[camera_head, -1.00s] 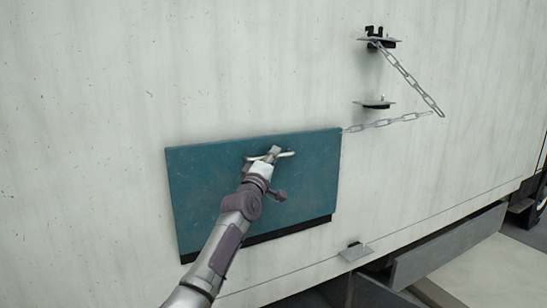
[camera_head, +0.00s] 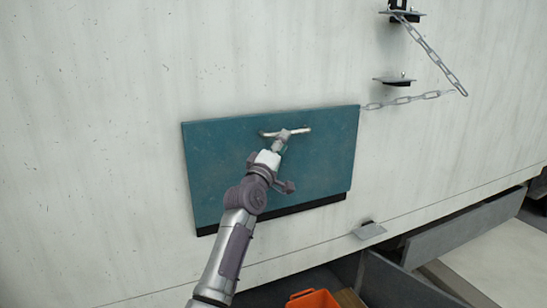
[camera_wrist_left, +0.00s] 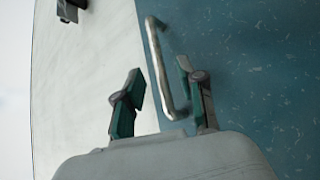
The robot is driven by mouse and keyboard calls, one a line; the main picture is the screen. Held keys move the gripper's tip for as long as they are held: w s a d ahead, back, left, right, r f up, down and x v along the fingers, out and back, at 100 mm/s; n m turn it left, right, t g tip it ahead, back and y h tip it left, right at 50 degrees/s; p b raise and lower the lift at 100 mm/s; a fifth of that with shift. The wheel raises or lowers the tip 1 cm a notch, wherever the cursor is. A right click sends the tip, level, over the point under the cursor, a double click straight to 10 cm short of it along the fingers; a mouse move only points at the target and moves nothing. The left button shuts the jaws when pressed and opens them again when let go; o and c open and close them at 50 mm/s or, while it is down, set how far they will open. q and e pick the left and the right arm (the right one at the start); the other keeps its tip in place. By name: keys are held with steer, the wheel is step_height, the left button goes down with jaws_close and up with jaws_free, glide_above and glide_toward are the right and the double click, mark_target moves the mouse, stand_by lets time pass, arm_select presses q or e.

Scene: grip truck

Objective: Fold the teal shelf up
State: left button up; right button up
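The teal shelf (camera_head: 222,160) is a flat panel standing upright, flat or nearly flat against the pale truck wall. A dark strip runs along its bottom edge. Its metal handle (camera_head: 303,129) is near the top edge and also shows in the left wrist view (camera_wrist_left: 158,55). My left gripper (camera_head: 283,138) is at the handle, in front of the panel. In the left wrist view, its fingers (camera_wrist_left: 160,70) are apart, with the handle bar between them, closer to the right finger. I see no firm grip on the bar. My right gripper is out of view.
A chain (camera_head: 400,101) runs from the shelf's upper right corner, then up to a wall bracket (camera_head: 402,13). Smaller brackets stick out at the right (camera_head: 395,81) and below (camera_head: 369,230). An orange crate (camera_head: 313,299) shows at the bottom. The wall left of the shelf is clear.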

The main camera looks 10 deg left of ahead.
arm_select(q)
steer(key=v, duration=0.6)
steer(key=shift+s, duration=0.2)
